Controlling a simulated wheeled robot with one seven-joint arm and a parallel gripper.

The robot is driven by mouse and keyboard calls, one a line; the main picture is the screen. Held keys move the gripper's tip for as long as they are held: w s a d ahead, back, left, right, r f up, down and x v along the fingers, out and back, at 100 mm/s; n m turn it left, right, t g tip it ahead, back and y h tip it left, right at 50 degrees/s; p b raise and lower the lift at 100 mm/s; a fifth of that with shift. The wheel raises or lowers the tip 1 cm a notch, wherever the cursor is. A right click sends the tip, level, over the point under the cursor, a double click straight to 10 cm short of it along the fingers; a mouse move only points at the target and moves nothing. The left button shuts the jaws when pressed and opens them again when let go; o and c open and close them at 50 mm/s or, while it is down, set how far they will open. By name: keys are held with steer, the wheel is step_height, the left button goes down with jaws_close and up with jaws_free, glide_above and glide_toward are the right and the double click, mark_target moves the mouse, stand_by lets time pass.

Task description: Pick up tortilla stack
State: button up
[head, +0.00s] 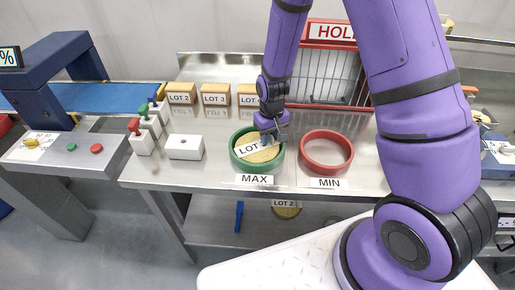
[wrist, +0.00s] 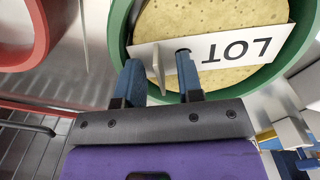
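The tortilla stack (head: 262,155) is round and yellowish and lies inside the green ring (head: 234,158) marked MAX. In the wrist view the stack (wrist: 210,20) carries a white LOT label (wrist: 240,47) with a small upright tab (wrist: 158,68); the lot number is not readable. My gripper (head: 270,137) is right over the stack. In the wrist view my gripper (wrist: 160,65) is open, with its two blue fingers on either side of the tab and gaps visible. Whether the fingertips touch the label is unclear.
The red ring (head: 327,169) marked MIN stands to the right, empty. A white block (head: 185,147) is at left. Another round LOT 2 stack (head: 286,211) is on the lower shelf.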

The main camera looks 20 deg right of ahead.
jaws_close()
steer(key=shift+r, duration=0.1)
